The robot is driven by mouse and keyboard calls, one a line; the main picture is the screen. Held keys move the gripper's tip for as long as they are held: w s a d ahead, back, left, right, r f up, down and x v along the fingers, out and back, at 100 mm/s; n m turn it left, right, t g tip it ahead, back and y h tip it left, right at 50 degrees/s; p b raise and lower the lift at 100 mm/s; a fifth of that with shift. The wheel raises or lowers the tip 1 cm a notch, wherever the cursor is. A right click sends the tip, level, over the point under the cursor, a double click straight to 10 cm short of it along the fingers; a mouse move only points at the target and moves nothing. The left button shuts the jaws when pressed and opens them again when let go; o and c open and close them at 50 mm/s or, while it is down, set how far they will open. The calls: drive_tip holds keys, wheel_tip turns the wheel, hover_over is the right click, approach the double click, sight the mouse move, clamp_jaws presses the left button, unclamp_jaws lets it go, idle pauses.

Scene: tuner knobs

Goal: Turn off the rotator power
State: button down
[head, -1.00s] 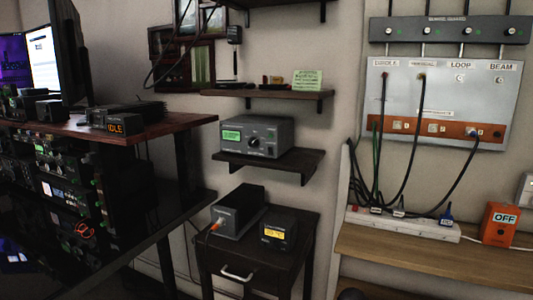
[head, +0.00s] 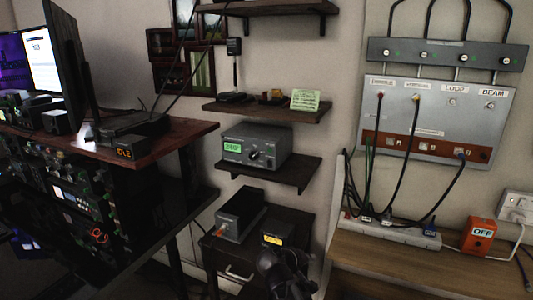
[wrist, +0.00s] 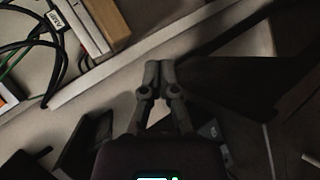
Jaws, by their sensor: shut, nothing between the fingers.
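No label reading "rotator" is legible. A grey-black box (head: 240,214) with an orange switch at its front left sits on the small dark table. A smaller black box (head: 278,236) with a lit yellow display sits to its right. A grey unit (head: 256,146) with a green display and a round knob sits on the shelf above. An orange box (head: 480,236) reading OFF stands on the wooden bench at right. My gripper (wrist: 160,68) is shut and empty, its fingertips together in the wrist view; in the head view it (head: 275,262) is dark and low, before the small table.
A wall panel (head: 437,112) with cables hangs above a white power strip (head: 390,232) on the wooden bench (head: 400,262). A desk (head: 170,148) with monitors and radio gear fills the left. Shelves (head: 262,109) jut from the wall above the small table (head: 225,256).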

sight(270, 163)
drive_tip(key=w+a+r+n+t+y+p, duration=0.1)
drive_tip(key=a+r+n+t+p, duration=0.7)
drive_tip(key=a+r, duration=1.1)
wheel_tip(270, 163, up, 3)
drive_tip(key=shift+w+r+t+y+p, duration=0.1)
drive_tip(key=shift+w+t+y+p, duration=0.1)
drive_tip(key=shift+t+y+p, duration=0.55)
drive_tip(key=shift+w+h, duration=0.15)
drive_tip(key=shift+h, duration=0.1)
drive_tip(key=p+x, duration=0.1)
drive_tip(key=x, duration=1.2)
drive_tip(key=shift+w+r, duration=0.2)
drive_tip(key=shift+w, duration=0.1)
drive_tip(key=shift+d, duration=0.1)
